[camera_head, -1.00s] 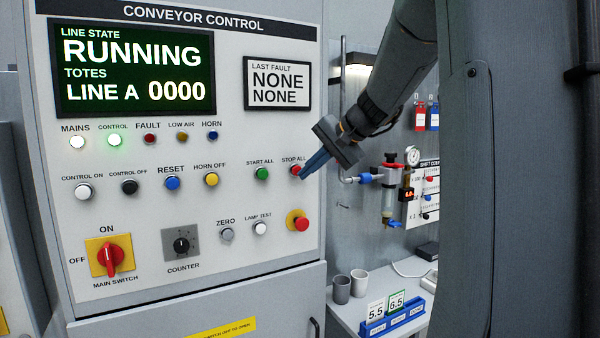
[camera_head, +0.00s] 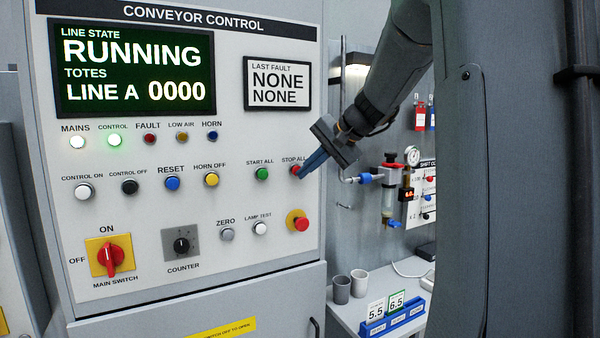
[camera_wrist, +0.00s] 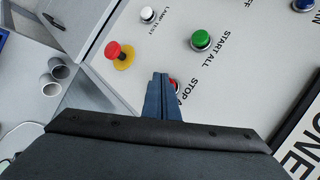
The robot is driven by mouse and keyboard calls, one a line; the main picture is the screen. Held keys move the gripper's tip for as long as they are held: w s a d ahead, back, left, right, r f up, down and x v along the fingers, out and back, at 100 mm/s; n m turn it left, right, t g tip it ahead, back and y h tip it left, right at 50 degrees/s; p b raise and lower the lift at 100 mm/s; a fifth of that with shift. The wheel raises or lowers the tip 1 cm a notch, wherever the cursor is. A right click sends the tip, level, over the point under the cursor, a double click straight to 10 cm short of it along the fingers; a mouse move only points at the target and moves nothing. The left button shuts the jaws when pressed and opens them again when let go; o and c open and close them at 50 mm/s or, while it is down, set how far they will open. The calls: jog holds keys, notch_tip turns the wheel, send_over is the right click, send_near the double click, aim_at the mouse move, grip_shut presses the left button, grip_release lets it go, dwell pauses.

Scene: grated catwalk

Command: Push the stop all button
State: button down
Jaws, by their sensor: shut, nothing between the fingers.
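The red stop all button (camera_head: 295,170) is on the right side of the grey conveyor control panel (camera_head: 130,235), under its STOP ALL label. My gripper (camera_head: 302,176) is shut and empty, its blue fingertips at the button's right edge in the head view. In the wrist view the shut fingers (camera_wrist: 162,76) cover part of the label, and a sliver of the red button (camera_wrist: 174,84) shows beside them. I cannot tell whether the tips touch it. The display (camera_head: 133,70) reads RUNNING, LINE A 0000.
The green start all button (camera_head: 262,174) is just left of the stop all button. A red mushroom button on a yellow base (camera_head: 298,221) sits below. A shelf with two cups (camera_head: 350,287) and a blue card holder (camera_head: 392,322) stands at the lower right.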

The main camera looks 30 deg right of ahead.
jog(key=shift+w, duration=0.75)
dwell(0.7)
jog(key=shift+s, duration=1.2)
jog(key=shift+s, duration=0.1)
jog(key=shift+s+b, duration=0.55)
jog(key=shift+s, duration=1.9)
